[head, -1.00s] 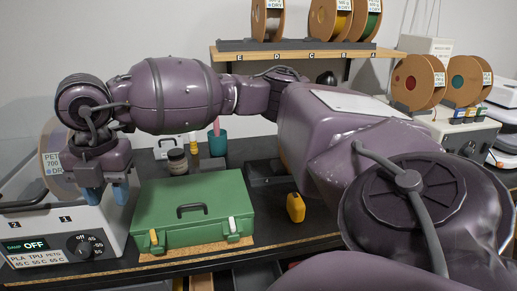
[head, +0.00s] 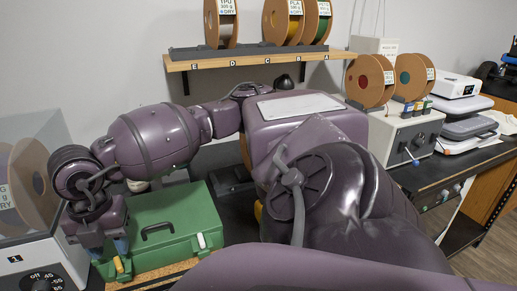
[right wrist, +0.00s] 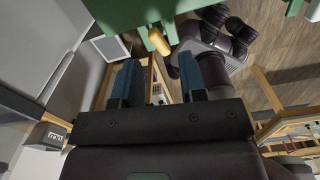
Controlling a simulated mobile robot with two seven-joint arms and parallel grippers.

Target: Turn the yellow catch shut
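The green case (head: 165,222) stands closed on a tan board (head: 160,275) on the bench. Its yellow catch (head: 119,265) is at the front left of the case, and a white catch (head: 201,240) is at the front right. My right gripper (head: 98,246) hangs at the case's front left corner, close to the yellow catch. In the right wrist view its two blue fingers (right wrist: 158,78) are apart with nothing held. There the yellow catch (right wrist: 158,41) shows tilted, just beyond the fingertips and between their lines. My left gripper is not in view.
A filament dryer with a spool (head: 30,185) stands left of the case, close to my right gripper. A yellow bottle (head: 258,211) is mostly hidden behind my arm. A shelf with spools (head: 260,60) hangs behind. Machines (head: 405,140) stand at the right.

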